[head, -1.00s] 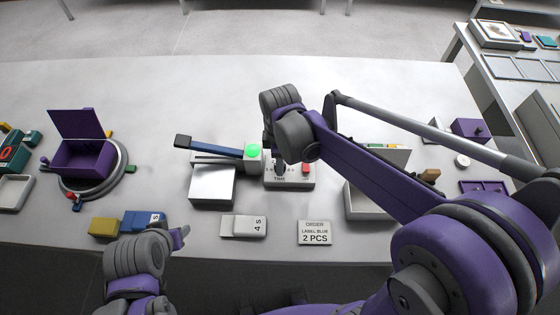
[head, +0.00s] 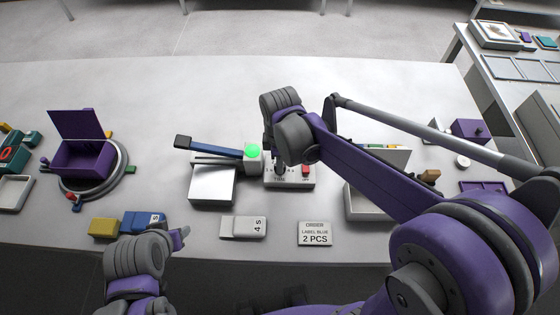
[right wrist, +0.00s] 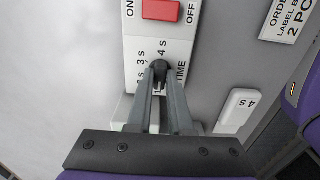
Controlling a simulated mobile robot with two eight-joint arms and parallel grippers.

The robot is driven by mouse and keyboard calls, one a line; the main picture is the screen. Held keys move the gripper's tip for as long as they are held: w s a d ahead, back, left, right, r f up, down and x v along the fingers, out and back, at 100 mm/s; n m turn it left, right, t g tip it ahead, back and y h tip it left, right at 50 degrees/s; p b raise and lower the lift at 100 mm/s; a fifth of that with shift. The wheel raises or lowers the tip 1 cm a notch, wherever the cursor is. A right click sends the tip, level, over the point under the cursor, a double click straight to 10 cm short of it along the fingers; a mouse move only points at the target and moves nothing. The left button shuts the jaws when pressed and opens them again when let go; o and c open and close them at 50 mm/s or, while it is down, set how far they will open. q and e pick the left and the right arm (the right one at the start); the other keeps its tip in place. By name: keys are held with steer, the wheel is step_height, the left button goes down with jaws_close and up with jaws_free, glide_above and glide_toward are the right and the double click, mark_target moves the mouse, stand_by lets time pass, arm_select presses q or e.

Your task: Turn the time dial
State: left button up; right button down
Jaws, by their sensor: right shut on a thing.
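The time dial (right wrist: 159,69) is a small black knob on a white control box (right wrist: 178,50). The box is marked "TIME", with "3 s" and "4 s" legible around the knob. My right gripper (right wrist: 160,72) is shut on the dial, with one finger on each side of it. In the head view my right gripper (head: 280,169) reaches down onto the box, and its wrist partly hides the dial. My left gripper (head: 181,237) is near the front edge of the table, away from the box; its finger gap is not clear.
A red ON/OFF switch (right wrist: 161,11) sits beside the dial. A press with a blue lever (head: 215,147) and green light (head: 253,151) adjoins the box. A "4 s" block (head: 243,226) and an order card (head: 314,233) lie in front. The table behind is clear.

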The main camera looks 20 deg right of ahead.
arm_select(q)
steer(key=shift+f, duration=0.1)
steer(key=shift+s+f+b, duration=0.3)
steer(key=shift+f+b, duration=0.3)
steer(key=shift+f, duration=0.1)
arm_select(e)
steer(key=m, duration=0.6)
arm_select(q)
steer(key=shift+s+f+b, duration=0.1)
steer(key=shift+f+b, duration=0.25)
steer(key=shift+f, duration=0.1)
arm_select(e)
steer(key=m, duration=0.5)
steer(key=shift+m, duration=0.4)
steer(key=c, duration=0.8)
jaws_free()
steer(key=shift+r, duration=0.15)
arm_select(q)
steer(key=shift+r+p, duration=0.4)
steer(key=shift+r, duration=0.1)
arm_select(e)
step_height(320, 180, up, 10)
steer(key=shift+r, duration=0.25)
